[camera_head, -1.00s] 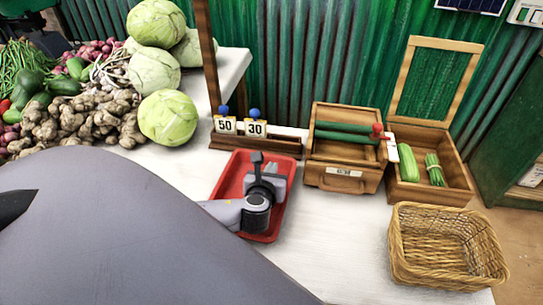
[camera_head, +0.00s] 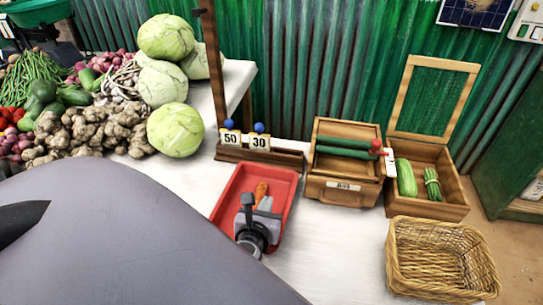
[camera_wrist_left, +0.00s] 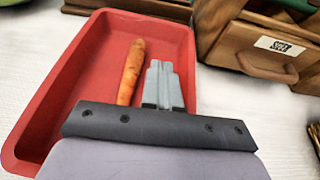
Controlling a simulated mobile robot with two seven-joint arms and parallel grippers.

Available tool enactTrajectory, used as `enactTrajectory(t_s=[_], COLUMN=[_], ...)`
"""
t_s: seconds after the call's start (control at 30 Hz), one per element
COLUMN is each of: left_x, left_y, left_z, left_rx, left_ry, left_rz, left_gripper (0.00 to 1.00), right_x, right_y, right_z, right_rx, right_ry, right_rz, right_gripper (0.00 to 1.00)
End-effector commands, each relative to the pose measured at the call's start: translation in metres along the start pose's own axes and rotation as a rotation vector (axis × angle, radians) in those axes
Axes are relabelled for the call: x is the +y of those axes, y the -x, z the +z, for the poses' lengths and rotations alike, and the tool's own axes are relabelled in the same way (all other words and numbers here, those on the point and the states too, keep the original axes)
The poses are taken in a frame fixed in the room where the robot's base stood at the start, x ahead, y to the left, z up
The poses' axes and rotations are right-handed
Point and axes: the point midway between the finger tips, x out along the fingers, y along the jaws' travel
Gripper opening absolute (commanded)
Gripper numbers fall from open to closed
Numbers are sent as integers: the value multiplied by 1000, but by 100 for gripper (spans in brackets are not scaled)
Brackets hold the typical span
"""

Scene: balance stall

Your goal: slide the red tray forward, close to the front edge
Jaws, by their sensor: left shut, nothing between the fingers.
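The red tray (camera_head: 228,190) lies on the white table, in front of the wooden rack with number tags. A carrot (camera_head: 261,190) lies inside it. My left gripper (camera_head: 265,204) is shut and empty, reaching over the near part of the tray with its fingers above the tray floor. In the left wrist view the shut fingers (camera_wrist_left: 162,86) are right of the carrot (camera_wrist_left: 131,72), inside the outline of the red tray (camera_wrist_left: 88,70). Whether they touch the tray is unclear. My arm hides the table's near edge. My right gripper is not in view.
The tag rack (camera_head: 262,157) and a wooden drawer box (camera_head: 342,190) stand behind and right of the tray. An open wooden box (camera_head: 440,205) and a wicker basket (camera_head: 440,265) are farther right. Cabbages (camera_head: 175,130) and ginger (camera_head: 95,128) are left. Bare table (camera_head: 330,250) lies right of the tray.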

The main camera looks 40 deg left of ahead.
Motion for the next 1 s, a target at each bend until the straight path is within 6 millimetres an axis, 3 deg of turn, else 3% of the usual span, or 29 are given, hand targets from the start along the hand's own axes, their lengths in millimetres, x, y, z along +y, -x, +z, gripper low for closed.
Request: enactTrajectory(t_s=[0.2, 0.53, 0.57, 0.63, 0.67, 0.87, 1.0], left_x=[0, 0, 0, -1, -2, -32, -73], left_y=[24, 28, 28, 27, 26, 17, 12], left_z=[-9, -10, -10, -10, -9, 6, 27], left_rx=[0, 0, 0, -3, -5, -62, -116], left_ry=[-1, 0, 0, 2, 6, 88, 191], left_rz=[0, 1, 0, -4, -9, -139, -335], left_gripper=[0, 0, 6, 29, 34, 34, 34], right_x=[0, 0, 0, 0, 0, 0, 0], right_y=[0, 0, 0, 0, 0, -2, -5], right_z=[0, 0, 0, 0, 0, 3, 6], right_rx=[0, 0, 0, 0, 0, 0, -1], right_ry=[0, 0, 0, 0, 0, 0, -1], right_rz=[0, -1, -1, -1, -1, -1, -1], right_gripper=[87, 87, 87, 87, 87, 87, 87])
